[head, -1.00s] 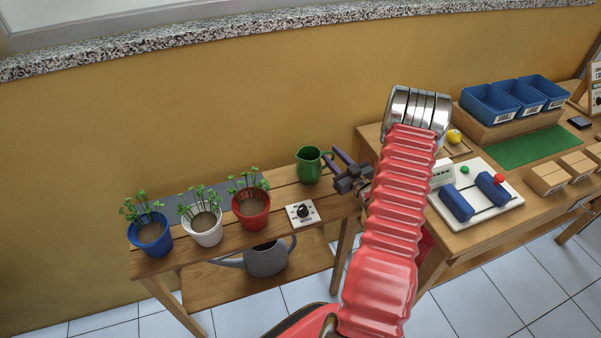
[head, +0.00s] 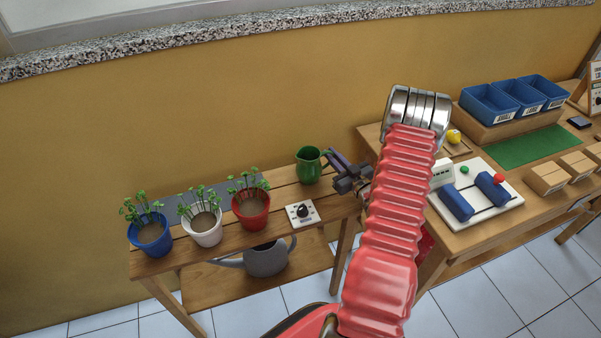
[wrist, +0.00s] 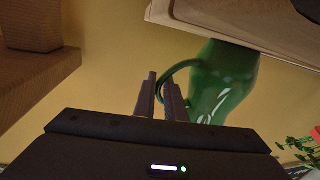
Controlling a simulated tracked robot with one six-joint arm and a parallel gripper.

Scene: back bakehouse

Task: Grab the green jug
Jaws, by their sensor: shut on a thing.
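The green jug (head: 309,166) stands upright on the wooden shelf (head: 284,196), near its back right end. In the wrist view the jug (wrist: 224,80) shows beside my fingers, with its looped handle (wrist: 180,68) between them. My gripper (head: 334,158) comes in from the right of the jug, its fingertips at the handle. In the wrist view my gripper (wrist: 163,98) is shut on the handle, with one finger on each side of it. The fingertips hide part of the handle in the head view.
Left of the jug are a white dial box (head: 302,214) and red (head: 251,208), white (head: 204,228) and blue (head: 150,238) pots of seedlings. A grey watering can (head: 266,259) is below. A workbench (head: 450,222) stands close on the right.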

